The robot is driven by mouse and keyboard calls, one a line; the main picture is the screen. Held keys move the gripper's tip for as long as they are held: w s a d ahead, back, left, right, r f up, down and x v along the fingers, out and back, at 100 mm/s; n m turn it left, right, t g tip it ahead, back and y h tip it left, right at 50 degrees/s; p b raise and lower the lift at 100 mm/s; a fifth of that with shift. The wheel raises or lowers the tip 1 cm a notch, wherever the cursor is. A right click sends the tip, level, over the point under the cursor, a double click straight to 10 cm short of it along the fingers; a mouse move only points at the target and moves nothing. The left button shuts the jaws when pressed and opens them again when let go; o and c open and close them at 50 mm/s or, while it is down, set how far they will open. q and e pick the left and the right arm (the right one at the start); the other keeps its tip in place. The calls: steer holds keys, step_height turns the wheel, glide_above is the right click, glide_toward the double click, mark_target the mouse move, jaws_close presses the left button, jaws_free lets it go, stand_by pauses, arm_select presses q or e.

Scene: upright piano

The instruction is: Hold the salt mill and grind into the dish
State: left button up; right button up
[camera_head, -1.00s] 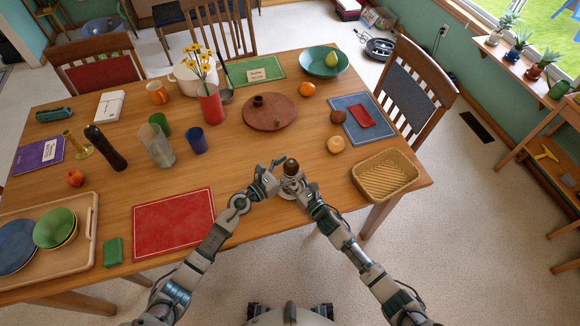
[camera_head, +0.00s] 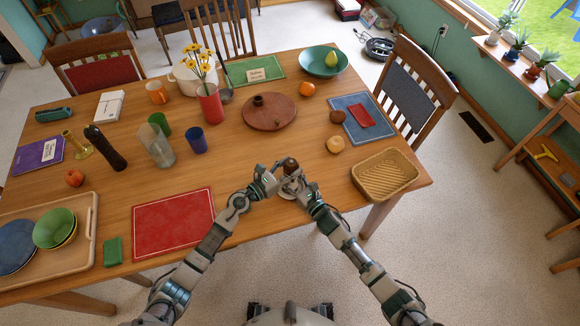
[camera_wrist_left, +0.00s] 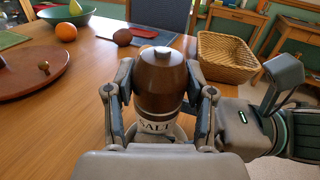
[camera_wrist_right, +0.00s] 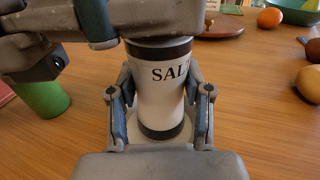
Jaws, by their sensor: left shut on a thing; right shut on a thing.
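The salt mill (camera_head: 291,162) stands upright near the table's front edge, with a brown wooden head and a white body lettered SALT. My left gripper (camera_head: 280,170) is shut on the brown head, which shows between its fingers in the left wrist view (camera_wrist_left: 160,82). My right gripper (camera_head: 292,184) is shut on the white body, seen in the right wrist view (camera_wrist_right: 162,100), below the left gripper. A small pale dish (camera_head: 287,196) shows under the mill, mostly hidden by the grippers. I cannot tell whether the mill touches it or what it holds.
A wicker basket (camera_head: 386,174) stands to the right, a red placemat (camera_head: 172,222) to the left. Cups, a vase and a dark tall mill (camera_head: 106,150) stand to the left.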

arm_select(q)
steer(key=shift+w+a+f+m+g, duration=0.2)
steer(key=shift+a+m+g, duration=0.1)
steer(key=shift+g, duration=0.1)
steer(key=shift+g+h, duration=0.4)
steer(key=shift+h, duration=0.1)
steer(key=m+g+h, duration=0.1)
steer(key=g, duration=0.1)
steer(key=m+g+h, duration=0.1)
steer(key=m+g, duration=0.1)
steer(key=shift+w+r+m, duration=0.15)
steer(key=shift+r+m, duration=0.05)
steer(key=shift+m, duration=0.1)
steer(key=m+g, duration=0.2)
steer(key=g, duration=0.1)
steer(key=m+g+h, duration=0.1)
steer(key=m+g, duration=0.1)
steer(key=g, duration=0.1)
steer(key=shift+d+g, duration=0.1)
steer(key=shift+g, duration=0.2)
steer(key=shift+f+g, duration=0.1)
steer(key=shift+g, duration=0.2)
steer(key=shift+m+g, duration=0.3)
steer(key=shift+m, duration=0.1)
steer(key=o, duration=1.2)
steer(key=a, duration=0.5)
steer(key=w+a, duration=0.1)
steer(key=a, duration=0.1)
steer(key=shift+a+f, duration=0.1)
steer(key=shift+a, duration=0.2)
